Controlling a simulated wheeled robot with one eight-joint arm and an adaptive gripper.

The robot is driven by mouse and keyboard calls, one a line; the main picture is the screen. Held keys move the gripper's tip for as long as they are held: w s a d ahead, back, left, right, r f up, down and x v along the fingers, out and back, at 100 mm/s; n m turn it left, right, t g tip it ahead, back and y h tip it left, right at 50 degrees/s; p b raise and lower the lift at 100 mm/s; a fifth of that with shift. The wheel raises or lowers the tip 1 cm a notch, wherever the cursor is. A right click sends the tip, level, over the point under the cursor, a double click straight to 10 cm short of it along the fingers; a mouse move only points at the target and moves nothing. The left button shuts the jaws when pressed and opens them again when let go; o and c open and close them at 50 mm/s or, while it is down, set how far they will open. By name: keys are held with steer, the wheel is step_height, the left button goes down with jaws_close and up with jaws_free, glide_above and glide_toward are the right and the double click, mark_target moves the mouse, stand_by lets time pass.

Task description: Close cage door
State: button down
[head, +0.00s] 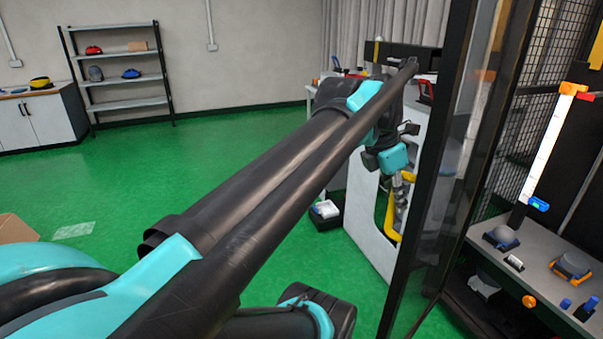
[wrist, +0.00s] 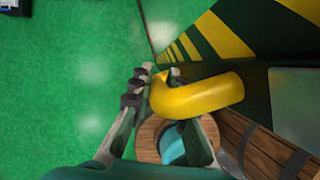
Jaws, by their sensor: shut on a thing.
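The cage door (head: 433,170) is a tall dark-framed panel with a see-through pane, standing right of centre in the head view. A thick yellow curved handle (wrist: 200,95) shows in the wrist view, and parts of yellow (head: 389,222) show beside the door in the head view. My gripper (head: 400,205) is at this yellow handle, left of the door frame. In the wrist view my gripper (wrist: 165,110) has its two fingers on either side of the handle, shut on it. The handle's far end and the finger contact are partly hidden.
The cage's mesh side (head: 545,80) and a shelf (head: 530,255) with several small items lie right of the door. A white cabinet (head: 370,235) stands behind my gripper. The green floor at left is largely clear. Yellow-black stripes (wrist: 215,40) and a round wooden rim (wrist: 150,140) show near the handle.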

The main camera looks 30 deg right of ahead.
mark_target(420, 169)
steer(key=shift+s+d+f, duration=0.1)
steer(key=shift+s+d, duration=0.2)
steer(key=shift+s, duration=0.95)
steer(key=shift+s+d, duration=0.3)
steer(key=shift+s, duration=0.9)
steer(key=shift+s+d+f, duration=0.1)
steer(key=shift+s+d, duration=0.2)
steer(key=shift+s, duration=0.95)
steer(key=c, duration=1.4)
jaws_free()
steer(key=shift+a+r, duration=0.1)
steer(key=shift+c, duration=0.2)
steer(key=shift+r, duration=0.1)
steer(key=v, duration=1.2)
steer(key=shift+c, duration=0.3)
